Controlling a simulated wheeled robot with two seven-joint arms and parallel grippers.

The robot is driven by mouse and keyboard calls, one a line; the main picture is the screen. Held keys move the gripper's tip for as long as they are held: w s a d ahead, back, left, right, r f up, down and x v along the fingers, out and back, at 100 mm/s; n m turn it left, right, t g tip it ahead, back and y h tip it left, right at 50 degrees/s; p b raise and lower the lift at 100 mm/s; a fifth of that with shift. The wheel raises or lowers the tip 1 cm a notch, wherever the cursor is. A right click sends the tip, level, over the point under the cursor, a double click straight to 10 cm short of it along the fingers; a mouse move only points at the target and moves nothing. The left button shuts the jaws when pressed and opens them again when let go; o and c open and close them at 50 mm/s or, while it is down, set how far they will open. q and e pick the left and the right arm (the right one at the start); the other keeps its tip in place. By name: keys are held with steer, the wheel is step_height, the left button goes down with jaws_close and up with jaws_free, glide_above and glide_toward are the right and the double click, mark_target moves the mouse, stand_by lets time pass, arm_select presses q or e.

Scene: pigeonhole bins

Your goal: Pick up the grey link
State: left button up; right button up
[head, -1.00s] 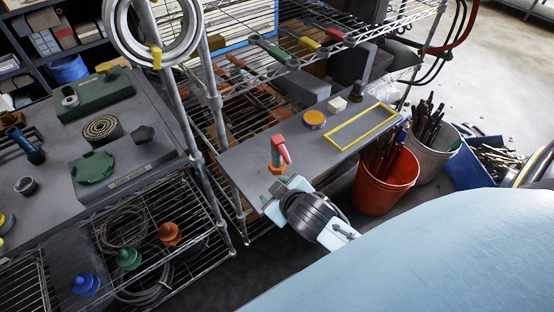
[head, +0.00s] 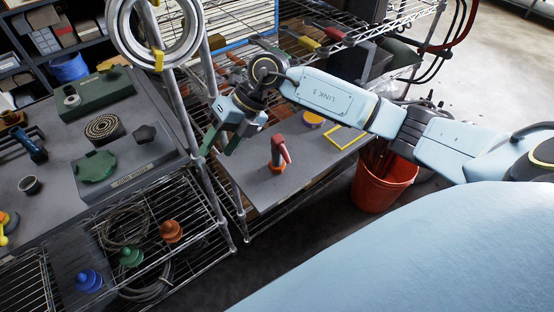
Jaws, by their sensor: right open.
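I cannot pick out the grey link with certainty in the head view. The grey shelf board (head: 250,190) carries an upright red-handled piece with an orange base (head: 279,155). My right gripper (head: 221,145) is open, with nothing seen between its fingers. It is above the left part of the board, beside the wire rack post, up and left of the red-handled piece. My right arm comes in from the right and hides part of the board's far side. My left gripper is not in view.
A wire rack with metal posts (head: 216,110) stands close by my right gripper. An orange puck (head: 312,119) and a yellow frame (head: 342,138) lie on the board. A red bucket (head: 380,190) stands to the right. The left bench (head: 50,150) holds several parts.

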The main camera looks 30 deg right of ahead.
mark_target(276, 136)
steer(key=d+h, duration=0.2)
steer(key=d, duration=0.2)
steer(key=w+d+r+h, duration=0.1)
steer(key=d+h, duration=0.1)
steer(key=d, duration=0.3)
steer(key=d+m+h, duration=0.1)
steer(key=d+h, duration=0.2)
steer(key=d, duration=0.2)
steer(key=shift+w+d+r+g, duration=0.1)
steer(key=shift+w+r+g, duration=0.1)
steer(key=shift+w+g, duration=0.1)
steer(key=shift+d+f+h, duration=0.1)
steer(key=shift+d+h, duration=0.2)
steer(key=shift+d, duration=0.1)
step_height(276, 136, down, 8)
steer(key=shift+r+p, duration=0.25)
steer(key=shift+p, duration=0.25)
steer(key=shift+w+f+p, duration=0.1)
steer(key=shift+f+p, duration=0.4)
steer(key=shift+f, duration=2.2)
jaws_close()
